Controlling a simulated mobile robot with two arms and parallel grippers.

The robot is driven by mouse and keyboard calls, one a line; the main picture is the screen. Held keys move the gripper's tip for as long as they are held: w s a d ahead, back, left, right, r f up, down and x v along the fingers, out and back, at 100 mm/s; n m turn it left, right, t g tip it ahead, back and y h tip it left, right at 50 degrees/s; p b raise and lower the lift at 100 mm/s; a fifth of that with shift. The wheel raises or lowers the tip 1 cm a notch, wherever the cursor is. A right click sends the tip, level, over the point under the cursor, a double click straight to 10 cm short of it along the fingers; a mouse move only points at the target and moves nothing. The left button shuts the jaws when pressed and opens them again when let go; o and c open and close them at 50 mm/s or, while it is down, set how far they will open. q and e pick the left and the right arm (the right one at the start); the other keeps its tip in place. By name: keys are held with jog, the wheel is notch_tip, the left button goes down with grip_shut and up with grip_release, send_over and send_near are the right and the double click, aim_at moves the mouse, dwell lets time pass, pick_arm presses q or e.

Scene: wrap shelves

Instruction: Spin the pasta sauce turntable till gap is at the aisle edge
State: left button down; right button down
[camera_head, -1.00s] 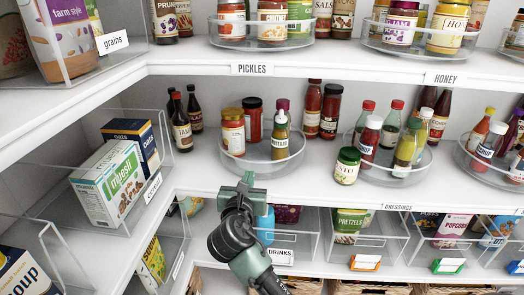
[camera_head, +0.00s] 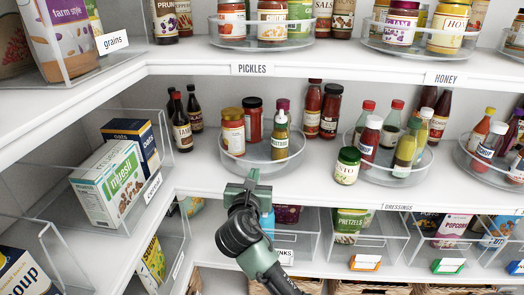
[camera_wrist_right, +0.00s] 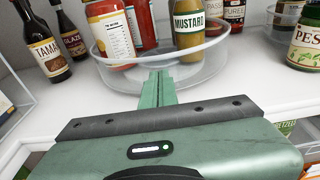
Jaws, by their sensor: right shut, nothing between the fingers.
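A clear round turntable (camera_head: 262,166) stands on the middle shelf, with its front near the shelf edge. It holds a jar with a yellow lid (camera_head: 232,132) at left, a dark-lidded red jar (camera_head: 253,120) at the back, a mustard bottle (camera_head: 279,142) at right and another bottle behind that. Bare floor shows at its front, between the yellow-lidded jar and the mustard. I cannot read which turntable is pasta sauce. My right gripper (camera_head: 252,174) is shut and empty, just in front of this turntable's rim; its fingers (camera_wrist_right: 160,75) overlap the wall in the wrist view. My left gripper is not in view.
A green-lidded pesto jar (camera_head: 347,166) stands on the shelf to the right, beside another turntable (camera_head: 400,179) of bottles. Dark sauce bottles (camera_head: 182,130) stand at left. Clear bins (camera_head: 366,248) sit on the shelf below. The shelf edge between is clear.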

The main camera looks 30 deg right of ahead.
jog(key=shift+s+d, duration=0.1)
jog(key=shift+d, duration=0.05)
jog(key=shift+s+d, duration=0.25)
jog(key=shift+d, duration=0.4)
jog(key=shift+a, duration=0.1)
jog(key=shift+s+a, duration=0.1)
jog(key=shift+s, duration=0.05)
jog(key=v, duration=0.3)
jog(key=shift+s+f, duration=0.15)
jog(key=shift+f, duration=0.05)
dwell(0.4)
